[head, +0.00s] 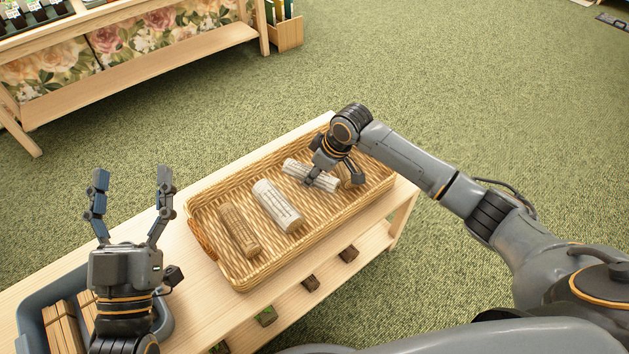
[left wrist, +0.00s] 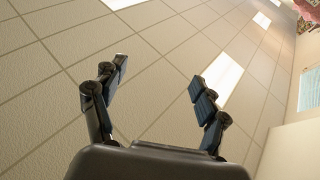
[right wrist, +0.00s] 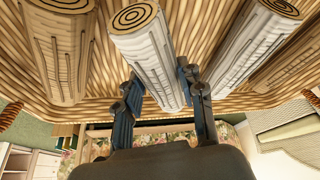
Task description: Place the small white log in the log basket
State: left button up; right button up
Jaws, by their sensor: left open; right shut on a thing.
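The wicker log basket (head: 227,279) sits on a light wooden table. My right gripper (head: 321,179) is inside the basket area, shut on the small white log (head: 297,168). In the right wrist view this log (right wrist: 148,55) lies between the fingers, low over the woven floor; I cannot tell whether it touches. A larger white log (head: 277,205) and a brown log (head: 238,230) lie in the basket to its left. Another brown log (right wrist: 62,50) lies beside it, mostly hidden in the head view. My left gripper (head: 131,192) is open, empty and raised left of the basket.
A grey-blue bin (head: 32,325) with wooden pieces stands at the table's left end. Small dark blocks (head: 311,283) sit on a lower shelf under the basket. A wooden shelf unit (head: 150,68) stands at the back left. Green carpet is clear behind the table.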

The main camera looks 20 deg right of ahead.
notch_tip(320, 180, down, 2)
jog(key=shift+f+b, duration=0.25)
jog(key=shift+b, duration=0.3)
pick_arm(q)
jog(key=s+r+t+h, duration=0.1)
jog(key=s+r+t, duration=0.3)
jog(key=r, duration=0.1)
jog(key=shift+a, duration=0.15)
jog(key=shift+w, duration=0.15)
pick_arm(e)
jog(key=shift+f, duration=0.1)
jog(key=o, duration=1.3)
jog(key=shift+s, duration=0.1)
jog(key=shift+c, duration=0.2)
